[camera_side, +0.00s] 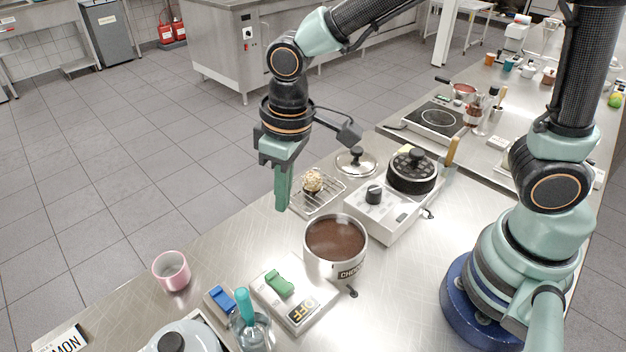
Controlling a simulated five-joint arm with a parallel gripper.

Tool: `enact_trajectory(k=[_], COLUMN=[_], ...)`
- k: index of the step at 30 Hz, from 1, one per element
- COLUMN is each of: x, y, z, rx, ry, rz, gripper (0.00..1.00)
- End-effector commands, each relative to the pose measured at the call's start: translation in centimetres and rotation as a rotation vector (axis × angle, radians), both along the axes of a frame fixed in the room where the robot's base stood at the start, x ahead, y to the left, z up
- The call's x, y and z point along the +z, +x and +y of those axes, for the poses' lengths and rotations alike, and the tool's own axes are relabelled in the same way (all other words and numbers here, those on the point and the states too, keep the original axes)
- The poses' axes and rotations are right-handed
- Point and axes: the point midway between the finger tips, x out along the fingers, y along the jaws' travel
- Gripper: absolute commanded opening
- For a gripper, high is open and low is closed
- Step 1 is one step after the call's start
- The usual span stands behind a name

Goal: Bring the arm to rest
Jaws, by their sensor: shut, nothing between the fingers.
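My gripper (281,199) hangs in the air above the steel table (225,248), with its fingers pointing down. Its fingers are shut with nothing between them. It is left of the wire rack (328,201) and above and left of the pot of brown liquid (336,240) as seen here. My arm reaches out from the base at the right, bent at its joints, and is not folded.
A hot plate (388,219) carries a dark lidded pan (413,170). A glass lid (356,162) lies behind the rack. A scale (296,308) holds a green clip (279,283). A pink cup (171,271) stands left. The table is clear between cup and rack.

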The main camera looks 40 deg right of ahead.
Motion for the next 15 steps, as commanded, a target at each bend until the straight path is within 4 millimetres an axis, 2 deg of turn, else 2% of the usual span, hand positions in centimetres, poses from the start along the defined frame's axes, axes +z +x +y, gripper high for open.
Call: enact_trajectory(k=[1,6,12,15], x=[1.5,5.1,8.2,9.1], y=[0.4,0.4,-1.0,-1.9], z=[-1.8,-7.2,-13.0,-15.3], rx=[-0.041,-0.155,-0.285,-0.337], ry=[0.018,0.053,0.074,0.074], rz=[-0.035,-0.134,-0.257,-0.310], gripper=[0.00,0.00,0.00,0.00])
